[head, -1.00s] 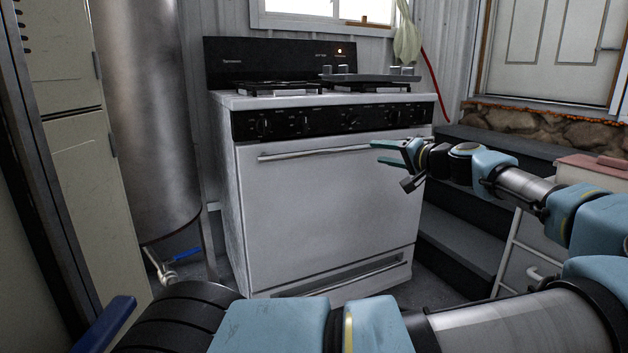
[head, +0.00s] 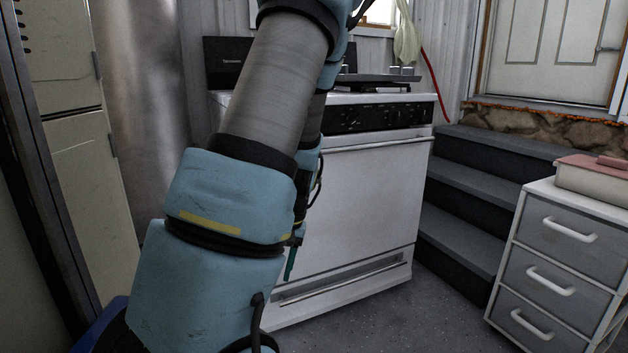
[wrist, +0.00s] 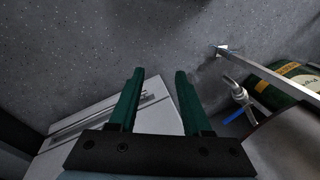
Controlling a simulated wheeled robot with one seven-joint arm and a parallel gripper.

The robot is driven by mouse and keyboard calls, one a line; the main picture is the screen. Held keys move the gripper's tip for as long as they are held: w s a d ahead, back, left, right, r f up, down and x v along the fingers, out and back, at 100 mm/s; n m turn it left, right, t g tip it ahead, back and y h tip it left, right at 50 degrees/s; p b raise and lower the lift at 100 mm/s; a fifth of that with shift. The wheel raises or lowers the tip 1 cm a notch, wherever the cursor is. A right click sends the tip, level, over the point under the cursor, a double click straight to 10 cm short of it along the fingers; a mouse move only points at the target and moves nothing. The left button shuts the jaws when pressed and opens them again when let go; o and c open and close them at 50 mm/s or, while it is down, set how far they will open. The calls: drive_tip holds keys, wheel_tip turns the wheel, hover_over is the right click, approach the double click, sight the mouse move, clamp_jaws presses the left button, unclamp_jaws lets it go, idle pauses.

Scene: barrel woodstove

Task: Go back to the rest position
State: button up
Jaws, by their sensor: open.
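My gripper (wrist: 157,98) is open in the wrist view, its two green fingers apart with nothing between them. It points down over the grey floor. In the head view my arm rises across the left middle and hides most of the gripper; a green finger tip (head: 291,262) shows just right of the arm, in front of the white stove (head: 365,190). The stove's white front (wrist: 90,130) also shows under and left of the fingers in the wrist view.
A tall metal tank (head: 150,80) stands left of the stove. Dark steps (head: 465,205) and a grey drawer unit (head: 550,275) stand at the right. The floor (head: 400,320) between stove and drawers is clear.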

drive_tip(key=s+d+r+t+h, duration=0.2)
drive_tip(key=s+r+h, duration=0.1)
drive_tip(key=s+r, duration=0.5)
wheel_tip(320, 180, up, 29)
drive_tip(key=m+p, duration=0.1)
drive_tip(key=p, duration=2.7)
drive_tip(key=shift+w+a+f+p, duration=0.2)
drive_tip(key=shift+w+p, duration=0.05)
drive_tip(key=shift+p, duration=0.05)
idle(2.9)
